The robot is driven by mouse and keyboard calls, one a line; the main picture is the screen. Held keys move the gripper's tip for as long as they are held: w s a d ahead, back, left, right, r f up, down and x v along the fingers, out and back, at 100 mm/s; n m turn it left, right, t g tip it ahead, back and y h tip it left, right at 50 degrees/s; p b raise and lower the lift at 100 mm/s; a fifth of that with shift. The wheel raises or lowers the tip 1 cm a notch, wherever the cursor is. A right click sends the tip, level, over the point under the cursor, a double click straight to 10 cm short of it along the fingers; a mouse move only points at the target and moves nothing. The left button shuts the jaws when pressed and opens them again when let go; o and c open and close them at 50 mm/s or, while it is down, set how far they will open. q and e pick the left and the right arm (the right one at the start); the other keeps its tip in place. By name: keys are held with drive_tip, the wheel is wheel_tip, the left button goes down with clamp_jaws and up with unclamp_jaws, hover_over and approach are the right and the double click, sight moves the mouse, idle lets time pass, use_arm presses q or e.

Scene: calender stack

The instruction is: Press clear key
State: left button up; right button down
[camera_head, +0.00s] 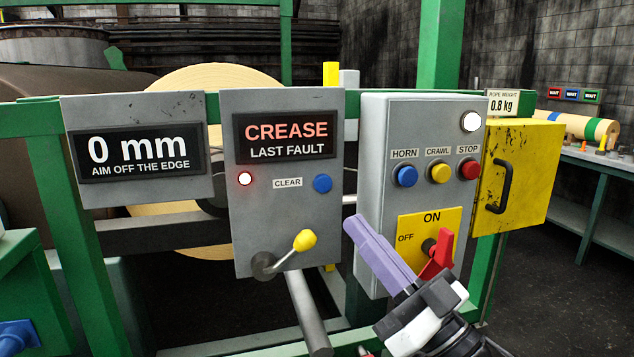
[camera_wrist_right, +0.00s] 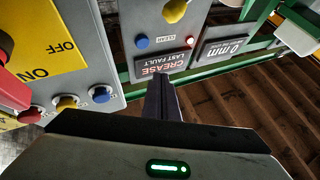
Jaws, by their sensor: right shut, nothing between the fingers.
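The clear key is a round blue button (camera_head: 322,183) right of the "CLEAR" label on the grey fault panel (camera_head: 290,225). It also shows in the right wrist view (camera_wrist_right: 142,41). Above it a display (camera_head: 286,138) reads "CREASE LAST FAULT", and a red lamp (camera_head: 245,178) glows left of the label. My right gripper (camera_head: 352,222) is shut and empty, its purple fingers pointing up and left. In the head view its tips appear below and right of the key, apart from it. Its fingers also show in the right wrist view (camera_wrist_right: 160,92). My left gripper is not in view.
A yellow-knobbed lever (camera_head: 303,241) sticks out below the key. To the right, a grey box carries horn (camera_head: 405,176), crawl (camera_head: 439,173) and stop (camera_head: 468,169) buttons and a red switch (camera_head: 440,252) close behind my right gripper. A "0 mm" display (camera_head: 138,152) hangs left.

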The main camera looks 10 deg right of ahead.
drive_tip(key=r+n+y, duration=0.1)
drive_tip(key=r+y, duration=0.1)
approach(323, 183)
drive_tip(key=shift+w+a+r, duration=1.1)
drive_tip(key=shift+a+r, duration=0.45)
drive_tip(key=shift+r, duration=0.75)
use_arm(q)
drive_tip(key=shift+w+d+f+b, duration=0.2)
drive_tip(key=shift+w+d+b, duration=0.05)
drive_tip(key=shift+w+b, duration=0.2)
use_arm(e)
drive_tip(key=shift+n+y, duration=0.4)
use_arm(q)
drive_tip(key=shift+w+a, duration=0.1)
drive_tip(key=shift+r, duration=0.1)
use_arm(e)
drive_tip(key=shift+w, duration=0.25)
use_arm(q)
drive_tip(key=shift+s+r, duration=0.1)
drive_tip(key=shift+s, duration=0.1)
use_arm(e)
drive_tip(key=shift+d+r, duration=0.1)
drive_tip(key=shift+r, duration=0.2)
